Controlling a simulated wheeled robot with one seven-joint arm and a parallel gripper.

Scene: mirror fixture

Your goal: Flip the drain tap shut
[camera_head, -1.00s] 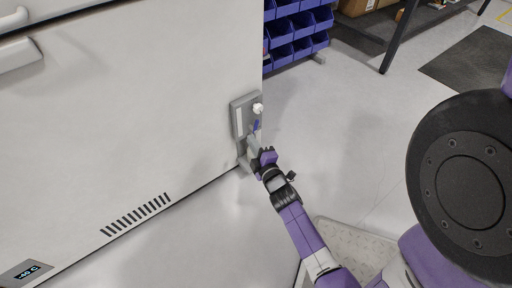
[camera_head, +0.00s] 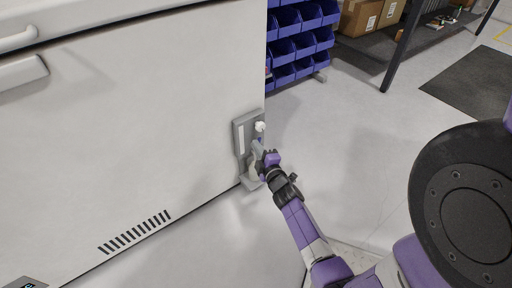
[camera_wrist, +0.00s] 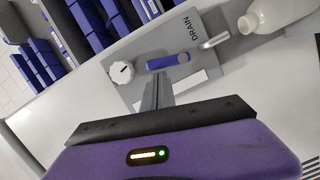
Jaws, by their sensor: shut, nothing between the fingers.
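The drain tap sits on a grey panel (camera_head: 239,133) low at the right end of the white cabinet. Its blue lever (camera_wrist: 168,61) lies nearly level across the wrist view, beside the DRAIN label. A metal spout (camera_wrist: 214,40) is to its right and a white round knob (camera_wrist: 121,72) to its left; the knob also shows in the head view (camera_head: 260,127). My gripper (camera_wrist: 157,84) is shut and empty, its fingertips just below the lever in the wrist view. I cannot tell whether they touch it. In the head view my gripper (camera_head: 258,149) partly hides the tap.
A white bottle (camera_wrist: 272,14) is by the spout. The large white cabinet (camera_head: 140,110) fills the left. Blue bins (camera_head: 298,45) stand behind, and a dark-legged table (camera_head: 400,45) with cardboard boxes is at the back right. The floor right of the panel is clear.

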